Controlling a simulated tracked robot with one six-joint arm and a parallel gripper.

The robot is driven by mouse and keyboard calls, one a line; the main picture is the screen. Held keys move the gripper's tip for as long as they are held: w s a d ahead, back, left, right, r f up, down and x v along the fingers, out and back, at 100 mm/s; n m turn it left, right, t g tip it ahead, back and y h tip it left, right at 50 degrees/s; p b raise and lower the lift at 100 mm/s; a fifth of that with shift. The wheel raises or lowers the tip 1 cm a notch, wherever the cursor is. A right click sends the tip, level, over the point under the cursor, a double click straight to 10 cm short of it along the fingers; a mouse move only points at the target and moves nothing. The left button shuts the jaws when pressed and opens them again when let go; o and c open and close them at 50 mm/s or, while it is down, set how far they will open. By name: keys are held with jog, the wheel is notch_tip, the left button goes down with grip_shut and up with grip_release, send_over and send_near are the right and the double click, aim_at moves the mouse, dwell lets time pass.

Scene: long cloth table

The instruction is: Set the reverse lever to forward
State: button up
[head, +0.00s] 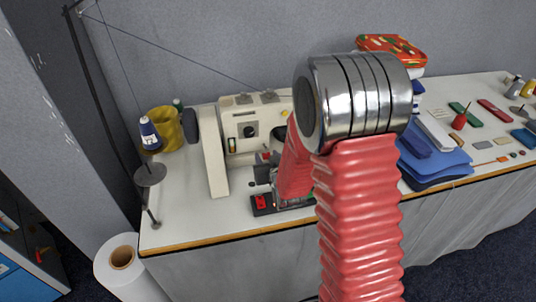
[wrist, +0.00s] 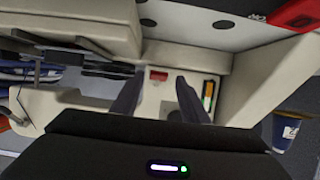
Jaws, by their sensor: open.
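The cream sewing machine (head: 241,114) stands at the left part of the table. In the wrist view its front panel (wrist: 150,105) fills the middle, turned upside down. A small red piece (wrist: 158,76), which looks like the reverse lever, sits in the panel; I cannot read its setting. My gripper (wrist: 161,83) is open, its two dark fingers on either side of the red piece in the picture. I cannot tell whether they touch it. In the head view my red arm hides the gripper and part of the machine. A colored strip (wrist: 208,94) lies right of the fingers.
A yellow cup (head: 165,130) and a blue thread cone (head: 150,133) stand left of the machine. A red switch (head: 262,202) is on a dark base at the front edge. Blue folded cloth (head: 435,165) lies right of my arm. A thread stand rises at the left.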

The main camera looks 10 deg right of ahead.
jog(key=shift+c, duration=0.6)
jog(key=shift+d, duration=0.1)
jog(key=c, duration=0.9)
grip_shut()
